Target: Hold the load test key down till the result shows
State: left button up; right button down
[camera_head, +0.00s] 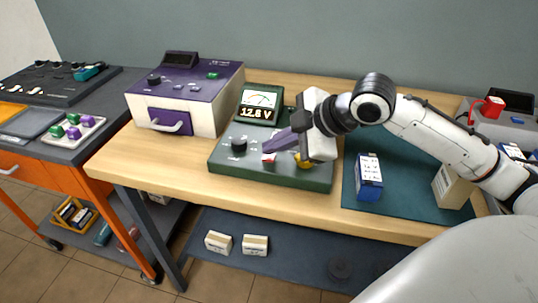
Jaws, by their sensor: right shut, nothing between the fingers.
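The green tester (225,161) stands on the wooden bench, its raised display (258,106) lit with a dial and "12.8 V". A black knob (239,144), a small red and white control (268,158) and a yellow part (303,162) show on its top. I cannot read which control is the load test key. My right gripper (272,145) is shut and empty, reaching in from the right over the tester. Its tips are close to the red and white control; I cannot tell whether they touch it. The gripper hides part of the tester's right side. My left gripper is out of view.
A purple and white unit (190,92) with a handled drawer stands left of the tester. A blue and white box (369,177) and a beige box (452,187) stand on the dark green mat (410,188) to the right. Bare wood (175,170) lies front left.

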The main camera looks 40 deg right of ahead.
aim_at(274, 158)
jog(key=shift+f, duration=0.45)
dwell(3.1)
jog(key=shift+r+p, duration=0.85)
jog(key=shift+p, duration=0.2)
jog(key=shift+r, duration=0.1)
notch_tip(274, 158, up, 5)
jog(key=p, duration=0.5)
jog(key=shift+p, duration=0.4)
jog(key=shift+s, duration=0.1)
